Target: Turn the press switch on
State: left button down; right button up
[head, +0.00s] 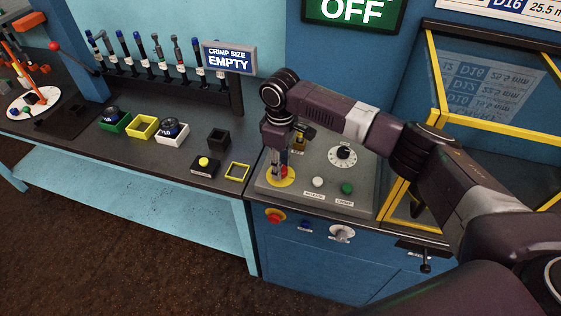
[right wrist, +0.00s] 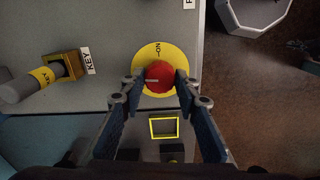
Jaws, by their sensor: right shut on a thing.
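The press switch is a round red knob (right wrist: 160,76) on a yellow disc (right wrist: 161,51) on the grey control panel (head: 262,193). An ON label shows on the disc in the right wrist view. A pale line on the knob points left in that view, not at the label. My right gripper (right wrist: 156,80) points down, its fingers shut on both sides of the red knob. In the head view, the gripper (head: 281,170) covers most of the knob; the yellow disc (head: 287,183) shows beneath. My left gripper is not in view.
The panel also bears a key switch (right wrist: 66,65), a dial (head: 343,156), a white button (head: 318,182) and a green button (head: 347,188). A sign (head: 352,11) reads OFF. A red stop button (head: 274,216) sits on the cabinet front. A yellow-framed guard (head: 402,203) stands right.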

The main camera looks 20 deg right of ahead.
jog(key=m+p, duration=0.5)
jog(key=p, duration=0.1)
jog(key=shift+a+r, duration=0.1)
jog(key=shift+r, duration=0.05)
jog(key=shift+m+p, duration=0.55)
jog(key=shift+m, duration=0.45)
jog(key=shift+f+m, duration=0.2)
jog(key=shift+m, duration=1.7)
jog(key=m, duration=0.5)
jog(key=shift+m, duration=0.3)
jog(key=o, duration=1.2)
jog(key=shift+c, duration=0.2)
